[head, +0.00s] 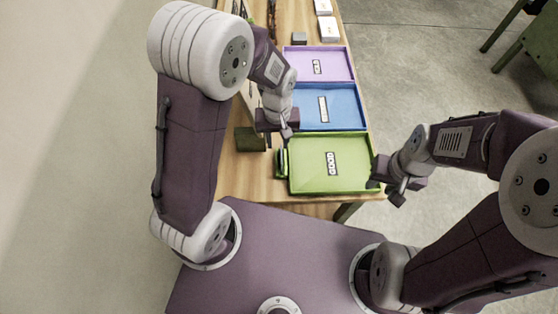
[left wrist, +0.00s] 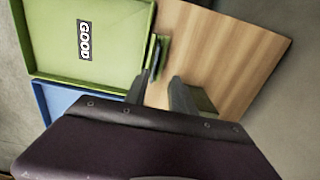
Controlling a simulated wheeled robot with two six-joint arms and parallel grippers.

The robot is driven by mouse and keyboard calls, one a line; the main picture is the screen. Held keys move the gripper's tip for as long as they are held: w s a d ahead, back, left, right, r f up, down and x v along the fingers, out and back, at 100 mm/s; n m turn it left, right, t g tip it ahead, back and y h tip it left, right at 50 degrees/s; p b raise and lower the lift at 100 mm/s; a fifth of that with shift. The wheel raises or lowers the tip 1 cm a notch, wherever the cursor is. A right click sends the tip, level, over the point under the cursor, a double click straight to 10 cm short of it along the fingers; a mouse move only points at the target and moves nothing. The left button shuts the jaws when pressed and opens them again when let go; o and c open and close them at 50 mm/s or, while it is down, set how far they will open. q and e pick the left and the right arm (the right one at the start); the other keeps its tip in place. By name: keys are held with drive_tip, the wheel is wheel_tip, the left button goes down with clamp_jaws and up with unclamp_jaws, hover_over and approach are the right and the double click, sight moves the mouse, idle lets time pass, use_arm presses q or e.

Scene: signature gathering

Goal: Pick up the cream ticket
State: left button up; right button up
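I cannot pick out a cream ticket for certain in either view. Two pale, card-like stacks, a nearer one (head: 328,29) and a farther one (head: 323,7), lie at the far end of the table in the head view. My left gripper (head: 287,131) is over the table, near the left edge of the green tray. In the left wrist view its two fingers (left wrist: 165,77) stand apart with nothing clearly held between them. My right gripper (head: 396,193) is beside the green tray's right edge, off the table; its finger opening is too small to make out.
The green tray (head: 304,183) labelled GOOD is nearest, then a blue tray (head: 350,122) and a purple tray (head: 338,74). A dark green item (head: 281,163) stands against the green tray's left side. A dark block (head: 249,139) sits to its left. Bare wood (left wrist: 235,50) shows beside the tray.

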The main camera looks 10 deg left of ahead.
use_arm(q)
drive_tip(key=f, duration=0.5)
drive_tip(key=d+f, duration=0.1)
drive_tip(key=f, duration=0.1)
drive_tip(key=shift+f, duration=0.2)
drive_tip(key=shift+w+f, duration=0.2)
drive_tip(key=shift+f, duration=0.15)
clamp_jaws()
